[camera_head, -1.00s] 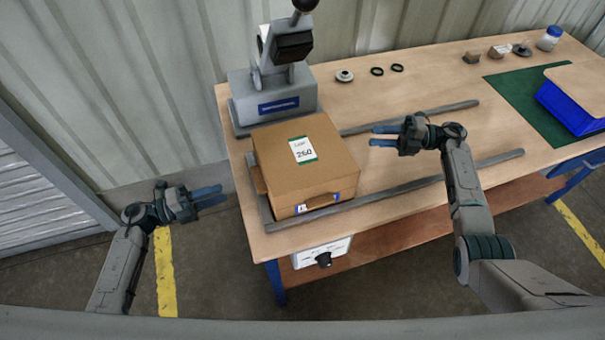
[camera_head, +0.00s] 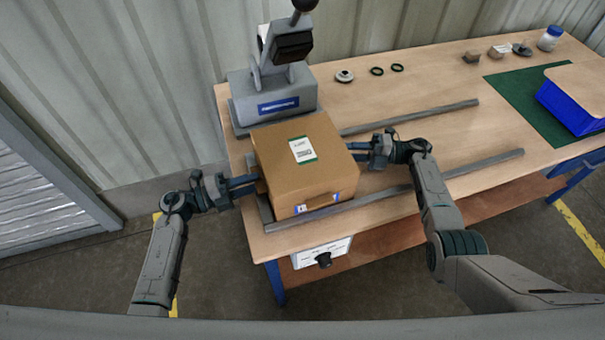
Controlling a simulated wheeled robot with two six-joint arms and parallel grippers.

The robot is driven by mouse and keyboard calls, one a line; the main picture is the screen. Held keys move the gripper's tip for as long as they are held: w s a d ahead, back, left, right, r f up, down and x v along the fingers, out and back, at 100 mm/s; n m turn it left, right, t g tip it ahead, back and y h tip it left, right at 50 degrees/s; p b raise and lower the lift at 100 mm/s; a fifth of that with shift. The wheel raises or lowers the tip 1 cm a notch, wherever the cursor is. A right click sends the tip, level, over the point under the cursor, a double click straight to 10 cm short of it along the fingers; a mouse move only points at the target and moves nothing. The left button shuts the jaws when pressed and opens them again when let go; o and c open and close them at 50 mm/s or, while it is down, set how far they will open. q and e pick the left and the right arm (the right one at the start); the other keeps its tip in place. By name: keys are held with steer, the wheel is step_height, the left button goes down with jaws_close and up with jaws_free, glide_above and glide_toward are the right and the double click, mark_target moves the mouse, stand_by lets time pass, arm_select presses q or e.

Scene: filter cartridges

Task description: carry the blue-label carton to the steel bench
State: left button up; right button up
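The brown carton (camera_head: 300,165) sits upright at the left end of the wooden bench. Its top bears a white label with a green edge (camera_head: 303,150); a small blue-and-white label (camera_head: 301,208) shows low on its front. My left gripper (camera_head: 252,184) is at the carton's left side, with two blue fingers apart and their tips at the side grip. My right gripper (camera_head: 352,151) is at the right side, fingers also apart, tips partly hidden by the carton. I cannot tell whether either touches it.
The wooden bench (camera_head: 432,85) has grey rails (camera_head: 410,117) beside the carton. A grey press (camera_head: 272,90) stands right behind it. Rings and small parts lie at the back. A green mat (camera_head: 530,110) with a blue bin (camera_head: 566,108) is at the right. The bench middle is clear.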

arm_select(q)
steer(key=shift+d, duration=0.15)
arm_select(e)
steer(key=shift+a, duration=0.15)
arm_select(q)
jaws_close()
arm_select(e)
jaws_close()
arm_select(q)
steer(key=shift+r, duration=0.15)
arm_select(e)
steer(key=shift+r, duration=0.1)
